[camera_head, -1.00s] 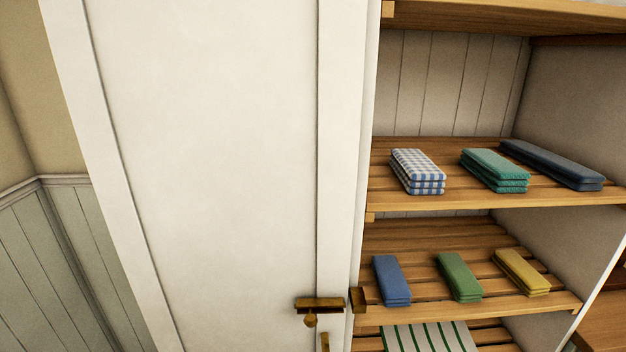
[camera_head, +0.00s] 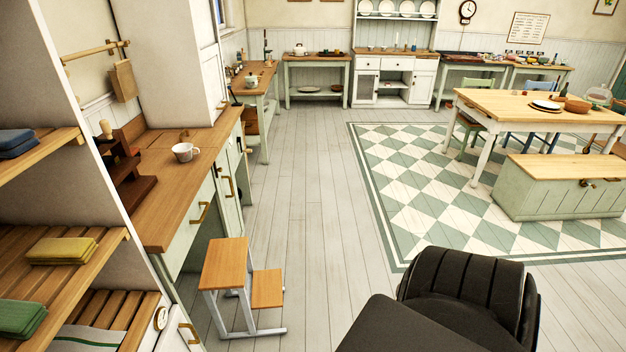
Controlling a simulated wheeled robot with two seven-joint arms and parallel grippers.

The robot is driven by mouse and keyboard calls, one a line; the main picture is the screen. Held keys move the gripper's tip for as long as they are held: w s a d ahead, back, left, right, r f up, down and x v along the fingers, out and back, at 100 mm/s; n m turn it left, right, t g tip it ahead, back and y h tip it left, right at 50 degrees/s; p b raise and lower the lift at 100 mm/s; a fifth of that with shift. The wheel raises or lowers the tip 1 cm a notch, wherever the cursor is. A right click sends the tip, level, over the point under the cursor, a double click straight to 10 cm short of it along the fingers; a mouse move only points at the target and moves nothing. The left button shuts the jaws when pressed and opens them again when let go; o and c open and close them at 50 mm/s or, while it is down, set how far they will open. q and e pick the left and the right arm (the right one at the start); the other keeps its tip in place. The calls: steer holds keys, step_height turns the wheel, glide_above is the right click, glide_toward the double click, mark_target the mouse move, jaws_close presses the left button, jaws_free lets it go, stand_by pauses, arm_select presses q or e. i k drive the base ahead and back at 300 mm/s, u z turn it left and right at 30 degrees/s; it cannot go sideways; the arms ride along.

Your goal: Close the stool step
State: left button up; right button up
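A small step stool with a wooden top (camera_head: 225,263) and grey legs stands on the floor in front of the counter. Its lower wooden step (camera_head: 267,288) sticks out to the right of the top, over a grey floor frame that also reaches out to the right. Neither of my grippers is in view. A dark part of my own body fills the bottom right and hides the floor there.
Open shelves (camera_head: 65,270) with folded cloths stand close at left. A wooden counter (camera_head: 175,200) with a white cup (camera_head: 185,152) runs behind the stool. The plank floor (camera_head: 300,220) right of the stool is clear. A checked rug (camera_head: 430,190), table (camera_head: 530,110) and bench (camera_head: 560,170) lie beyond.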

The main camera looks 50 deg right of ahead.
mark_target(267, 288)
steer(key=z, duration=2.35)
steer(key=i, duration=1.7)
steer(key=u, duration=2.25)
